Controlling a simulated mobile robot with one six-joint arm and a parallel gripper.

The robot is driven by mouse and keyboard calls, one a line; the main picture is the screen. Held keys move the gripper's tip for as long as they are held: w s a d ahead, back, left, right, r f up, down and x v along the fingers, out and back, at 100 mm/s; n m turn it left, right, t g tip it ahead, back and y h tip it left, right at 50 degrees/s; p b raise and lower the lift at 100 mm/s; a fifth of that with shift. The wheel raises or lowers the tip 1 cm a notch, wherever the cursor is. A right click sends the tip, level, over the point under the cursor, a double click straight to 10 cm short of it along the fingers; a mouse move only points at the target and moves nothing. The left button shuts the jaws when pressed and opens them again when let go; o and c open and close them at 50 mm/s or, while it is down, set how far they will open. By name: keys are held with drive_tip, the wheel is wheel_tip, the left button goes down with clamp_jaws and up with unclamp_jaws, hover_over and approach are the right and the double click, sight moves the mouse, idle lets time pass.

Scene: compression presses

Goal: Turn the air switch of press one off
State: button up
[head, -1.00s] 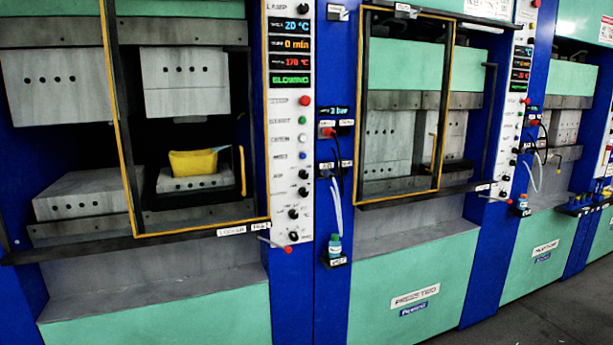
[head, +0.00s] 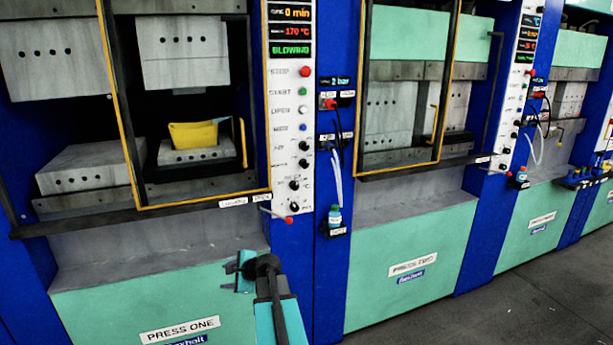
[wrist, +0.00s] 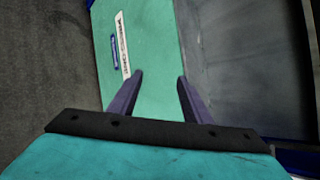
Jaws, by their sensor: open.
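Press one, with its name plate (head: 180,331), fills the left of the head view. Its white control panel (head: 292,120) carries red, green, white and blue buttons. Below them are several black knobs; the upper one (head: 303,146) has a short label that looks like the air label, though it is blurred. The green display line (head: 292,49) reads BLOWING. My gripper (head: 232,268) is in front of the lower green front of press one, below and left of the panel. In the wrist view my gripper (wrist: 158,88) is open, with nothing between its fingers.
A red-tipped lever (head: 276,213) sticks out below the panel. A yellow container (head: 194,135) sits inside press one, behind a yellow-edged frame. A small bottle (head: 335,216) stands on a bracket right of the panel. Press two (head: 412,264) is farther right; open floor lies at lower right.

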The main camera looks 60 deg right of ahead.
drive_tip(key=s+d+r+m+t+h, duration=0.1)
drive_tip(key=s+d+r+m+h, duration=0.15)
drive_tip(key=d+r, duration=0.6)
drive_tip(key=s+d+r+m+t+h, duration=0.2)
drive_tip(key=s+d+r+m, duration=0.2)
drive_tip(key=d+r, duration=0.5)
drive_tip(key=m+h+p, duration=0.2)
drive_tip(key=m+h, duration=0.3)
drive_tip(key=m, duration=0.3)
approach(305, 146)
drive_tip(key=v, duration=0.5)
drive_tip(key=shift+d+f+n+t, duration=0.15)
drive_tip(key=shift+f+n+t, duration=0.1)
drive_tip(key=shift+f+t, duration=0.25)
drive_tip(key=shift+w, duration=0.1)
drive_tip(key=shift+p+x, duration=1.35)
drive_tip(key=shift+x, duration=5.5)
drive_tip(key=shift+d+f, duration=0.15)
drive_tip(key=c, duration=1)
drive_tip(key=shift+c, duration=0.2)
